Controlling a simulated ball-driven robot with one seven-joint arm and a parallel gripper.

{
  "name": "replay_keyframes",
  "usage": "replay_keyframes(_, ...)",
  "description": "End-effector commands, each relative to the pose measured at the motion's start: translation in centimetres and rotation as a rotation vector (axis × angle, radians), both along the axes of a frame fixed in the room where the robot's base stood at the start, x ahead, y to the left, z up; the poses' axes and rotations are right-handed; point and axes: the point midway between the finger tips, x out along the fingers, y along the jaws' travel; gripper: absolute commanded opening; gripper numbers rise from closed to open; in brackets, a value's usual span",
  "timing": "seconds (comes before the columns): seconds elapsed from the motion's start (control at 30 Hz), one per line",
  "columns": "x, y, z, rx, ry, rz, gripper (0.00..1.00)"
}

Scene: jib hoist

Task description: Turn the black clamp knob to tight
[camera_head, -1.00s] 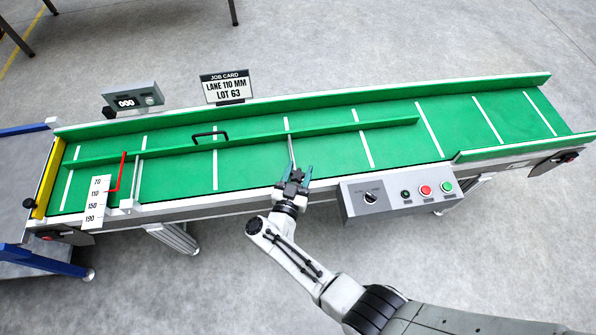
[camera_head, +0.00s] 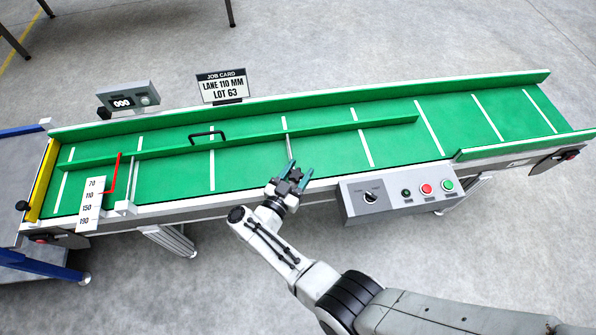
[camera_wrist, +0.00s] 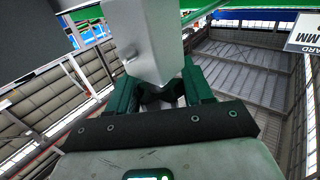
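My gripper (camera_head: 296,174) is at the near side rail of the green conveyor, at the near end of a thin grey rod (camera_head: 290,148). In the wrist view its two green fingers stand apart, one on each side of a dark piece (camera_wrist: 161,93) below a pale grey block (camera_wrist: 152,40). This dark piece looks like the black clamp knob, but most of it is hidden. I cannot tell whether the fingers press on it. In the head view the gripper covers that spot. The long green guide rail (camera_head: 250,140) lies along the belt.
A control box (camera_head: 395,195) with a black selector and buttons is right of my gripper. A red pointer (camera_head: 114,178) stands by the scale plate (camera_head: 91,203) at the left. The display (camera_head: 128,101) reads 000. The job card (camera_head: 222,87) reads LANE 110 MM, LOT 63.

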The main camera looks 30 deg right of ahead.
Motion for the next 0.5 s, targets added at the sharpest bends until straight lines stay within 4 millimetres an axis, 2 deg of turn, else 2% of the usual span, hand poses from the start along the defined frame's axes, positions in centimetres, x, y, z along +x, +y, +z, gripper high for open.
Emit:
replay_keyframes(0.03, 0.0, 0.0, -0.01, 0.0, 0.0, 0.0, 0.56)
replay_keyframes(0.2, 0.01, 0.0, 0.01, 0.0, 0.0, 0.0, 0.69)
replay_keyframes(0.5, -0.25, 0.52, 0.06, -0.001, -0.001, 0.003, 0.69)
